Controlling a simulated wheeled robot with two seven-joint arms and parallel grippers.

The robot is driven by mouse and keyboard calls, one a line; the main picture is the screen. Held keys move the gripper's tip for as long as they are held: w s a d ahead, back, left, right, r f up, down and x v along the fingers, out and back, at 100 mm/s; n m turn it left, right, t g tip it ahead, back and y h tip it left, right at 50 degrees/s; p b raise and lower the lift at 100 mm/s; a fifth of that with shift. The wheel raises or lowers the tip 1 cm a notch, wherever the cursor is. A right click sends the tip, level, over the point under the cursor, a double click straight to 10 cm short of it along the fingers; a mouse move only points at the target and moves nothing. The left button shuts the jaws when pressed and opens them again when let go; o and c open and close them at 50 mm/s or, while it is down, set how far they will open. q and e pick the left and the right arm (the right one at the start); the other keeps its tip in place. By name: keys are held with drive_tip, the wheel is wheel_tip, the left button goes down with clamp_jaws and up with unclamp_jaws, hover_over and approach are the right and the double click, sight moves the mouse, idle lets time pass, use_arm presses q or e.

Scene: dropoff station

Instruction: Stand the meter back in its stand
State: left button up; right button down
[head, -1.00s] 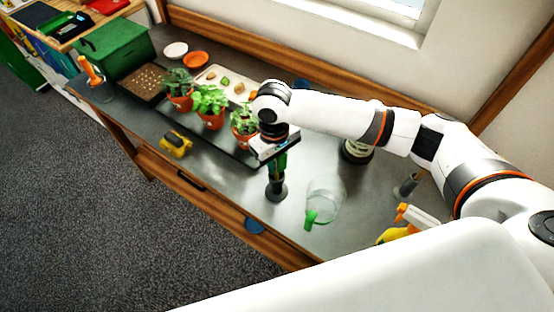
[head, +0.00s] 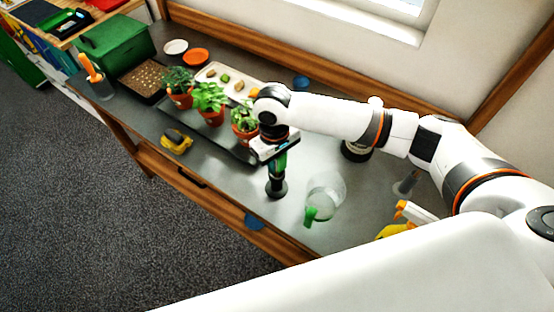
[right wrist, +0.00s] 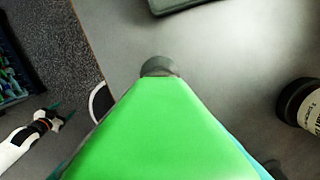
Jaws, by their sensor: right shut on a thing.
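The green meter (head: 278,163) hangs upright below my right gripper (head: 277,148), which is shut on it. In the right wrist view the green meter (right wrist: 165,130) fills the lower middle. The dark round stand (head: 276,188) is on the table directly under the meter. Its grey edge (right wrist: 158,66) shows past the meter's far end in the right wrist view. I cannot tell whether the meter's lower end is inside the stand or just above it. My left gripper (right wrist: 60,112) is small at the left of the right wrist view, away from the table, its fingers apart.
A clear jug with a green handle (head: 325,195) stands close right of the stand. Potted plants (head: 210,98) on a dark tray are behind it. A yellow tool (head: 177,142) lies to the left. A dark bottle (right wrist: 302,102) and a yellow spray bottle (head: 400,222) are to the right.

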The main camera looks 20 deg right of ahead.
drive_tip(key=shift+f, duration=0.2)
drive_tip(key=shift+f, duration=0.35)
drive_tip(key=shift+f, duration=0.45)
idle(0.5)
drive_tip(key=c, duration=1.1)
unclamp_jaws()
drive_tip(key=shift+s, duration=0.1)
drive_tip(key=shift+o, duration=0.2)
drive_tip(key=shift+r, duration=0.15)
drive_tip(key=r, duration=0.4)
drive_tip(key=r+b, duration=0.1)
drive_tip(key=r, duration=0.3)
drive_tip(key=w+r+b, duration=0.1)
drive_tip(key=r, duration=0.3)
drive_tip(key=shift+f, duration=0.1)
